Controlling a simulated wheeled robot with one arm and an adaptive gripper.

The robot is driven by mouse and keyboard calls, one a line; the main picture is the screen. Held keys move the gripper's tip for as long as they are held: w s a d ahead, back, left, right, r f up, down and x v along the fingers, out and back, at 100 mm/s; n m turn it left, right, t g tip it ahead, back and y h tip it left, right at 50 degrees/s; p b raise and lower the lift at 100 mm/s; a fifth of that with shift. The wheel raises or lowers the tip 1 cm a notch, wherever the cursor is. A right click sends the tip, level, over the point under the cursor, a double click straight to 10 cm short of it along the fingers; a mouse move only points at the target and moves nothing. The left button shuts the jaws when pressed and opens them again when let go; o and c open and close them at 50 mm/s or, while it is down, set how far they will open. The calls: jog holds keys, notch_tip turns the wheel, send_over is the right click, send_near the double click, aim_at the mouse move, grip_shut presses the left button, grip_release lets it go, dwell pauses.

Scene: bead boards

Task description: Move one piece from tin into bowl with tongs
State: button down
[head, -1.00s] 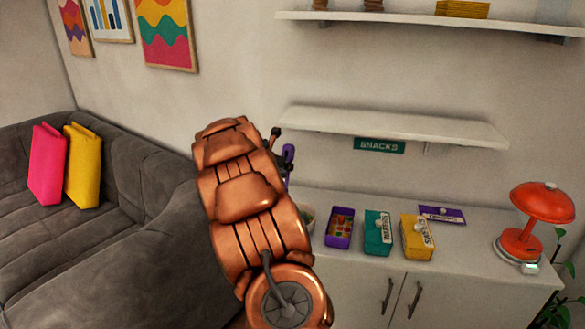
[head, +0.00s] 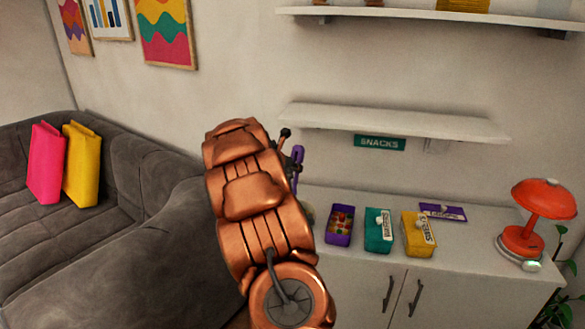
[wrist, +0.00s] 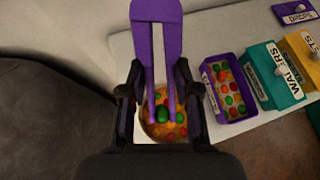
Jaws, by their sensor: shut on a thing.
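My gripper (wrist: 160,88) is shut on the purple tongs (wrist: 156,11), whose two arms point down over the bowl (wrist: 143,128). A green piece (wrist: 162,114) shows between the tongs' tips, looking larger than the pieces around it; I cannot tell for certain whether the tips pinch it. The bowl holds several coloured pieces. The open purple tin (wrist: 208,82), with red, green and orange pieces in it, stands right of the bowl; it also shows in the head view (head: 339,239). In the head view my arm hides most of the bowl and gripper.
A teal box (head: 378,240) and a yellow box (head: 418,243) stand right of the tin. A purple lid (head: 442,212) lies behind them. A red lamp (head: 522,240) stands at the cabinet's right end. A shelf (head: 390,122) hangs above; a grey sofa (head: 130,240) is left.

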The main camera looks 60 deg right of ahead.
notch_tip(320, 180, down, 8)
jog(key=b, duration=0.7)
jog(key=shift+r, duration=0.25)
jog(key=c, duration=1.2)
grip_release()
jog(key=shift+r, duration=0.15)
notch_tip(320, 180, up, 10)
jog(key=p, duration=1)
